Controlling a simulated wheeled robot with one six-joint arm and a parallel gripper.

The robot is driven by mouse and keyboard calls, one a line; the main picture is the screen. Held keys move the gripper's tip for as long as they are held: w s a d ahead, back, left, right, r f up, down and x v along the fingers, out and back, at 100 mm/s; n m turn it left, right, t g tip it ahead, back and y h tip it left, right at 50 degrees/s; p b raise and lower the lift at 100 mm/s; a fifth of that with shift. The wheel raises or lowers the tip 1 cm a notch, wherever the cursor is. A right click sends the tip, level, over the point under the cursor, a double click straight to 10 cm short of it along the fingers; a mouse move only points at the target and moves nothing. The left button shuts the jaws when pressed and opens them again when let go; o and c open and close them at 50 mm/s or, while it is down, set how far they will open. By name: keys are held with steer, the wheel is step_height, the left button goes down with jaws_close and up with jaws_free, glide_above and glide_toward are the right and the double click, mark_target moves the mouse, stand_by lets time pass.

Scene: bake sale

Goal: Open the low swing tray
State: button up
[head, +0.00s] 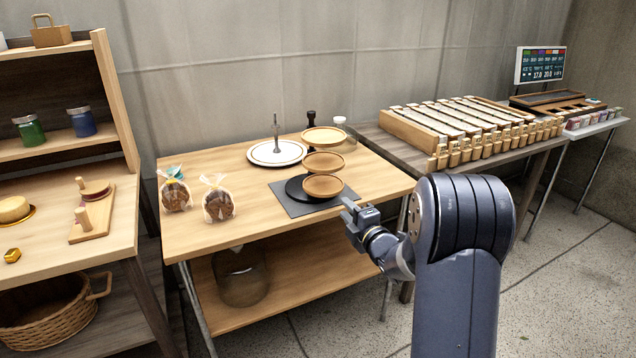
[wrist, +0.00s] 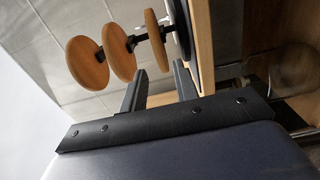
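The low swing tray (head: 323,187) is the lowest of three round wooden trays stacked on one stand. It lies above a black round base (head: 296,191). In the wrist view, which is turned sideways, the low tray (wrist: 157,40) is the disc closest to the base. The middle tray (head: 323,162) and top tray (head: 323,136) are above it. My gripper (head: 350,212) is in front of and to the right of the low tray, near the table's front edge. In the wrist view my gripper (wrist: 160,78) is open and empty, its fingers apart and clear of the tray.
The stand is on a dark mat (head: 284,203) on the wooden table (head: 235,244). A white plate with a spindle (head: 262,154) stands behind left, and two bagged loaves (head: 219,203) stand left. A large jar (head: 242,278) is on the shelf below. The front right tabletop is clear.

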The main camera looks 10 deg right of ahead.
mark_target(333, 196)
steer(key=x, duration=1)
steer(key=shift+w+a, duration=0.1)
steer(key=shift+w, duration=0.15)
steer(key=shift+c, duration=0.2)
jaws_close()
